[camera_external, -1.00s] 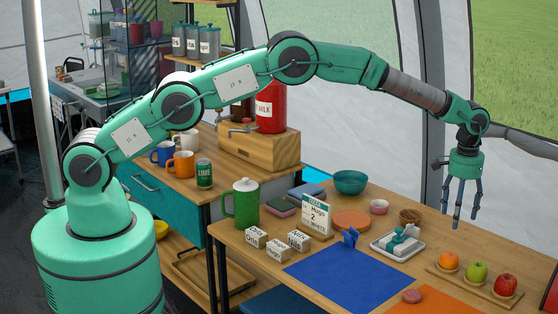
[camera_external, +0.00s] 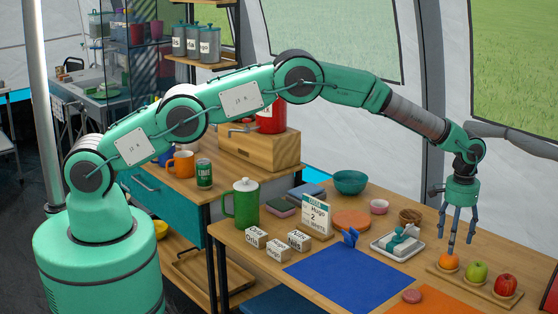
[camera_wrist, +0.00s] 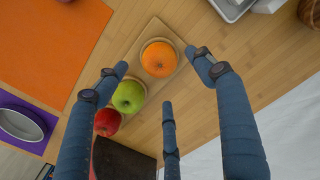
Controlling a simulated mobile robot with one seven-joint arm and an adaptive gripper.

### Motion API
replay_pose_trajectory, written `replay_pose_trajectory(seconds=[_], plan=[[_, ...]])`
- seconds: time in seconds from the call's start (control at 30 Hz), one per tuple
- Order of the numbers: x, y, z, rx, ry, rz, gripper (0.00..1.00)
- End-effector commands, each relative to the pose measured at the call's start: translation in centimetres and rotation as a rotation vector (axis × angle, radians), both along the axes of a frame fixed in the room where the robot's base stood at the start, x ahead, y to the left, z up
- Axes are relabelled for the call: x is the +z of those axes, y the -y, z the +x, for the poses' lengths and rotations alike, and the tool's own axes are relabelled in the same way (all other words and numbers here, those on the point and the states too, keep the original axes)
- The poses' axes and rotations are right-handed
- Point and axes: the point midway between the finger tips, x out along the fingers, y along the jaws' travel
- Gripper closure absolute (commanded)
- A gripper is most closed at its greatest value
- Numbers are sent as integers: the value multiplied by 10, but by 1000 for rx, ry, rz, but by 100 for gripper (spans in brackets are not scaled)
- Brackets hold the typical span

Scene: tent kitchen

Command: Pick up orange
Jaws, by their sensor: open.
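The orange (camera_external: 449,261) sits at the left end of a wooden board (camera_external: 463,279) on the table. In the wrist view the orange (camera_wrist: 158,59) lies in a shallow round hollow or dish on the board, beyond the fingertips. My gripper (camera_external: 458,247) is open and empty, pointing down just above the orange, with its fingers spread. In the wrist view my gripper (camera_wrist: 165,80) shows three blue fingers, and none visibly touches the orange.
A green apple (camera_external: 476,271) and a red apple (camera_external: 505,285) share the board, right of the orange. A white tray (camera_external: 377,246) with a covered dish stands to the left. An orange mat (camera_external: 432,303) and a blue mat (camera_external: 340,277) lie in front.

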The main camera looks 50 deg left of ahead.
Motion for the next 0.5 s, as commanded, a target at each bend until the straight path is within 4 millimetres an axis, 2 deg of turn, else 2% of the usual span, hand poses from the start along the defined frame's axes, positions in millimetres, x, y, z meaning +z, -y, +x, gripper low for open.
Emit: replay_pose_trajectory(seconds=[0.5], plan=[[-7,0,0,0,0,0,31]])
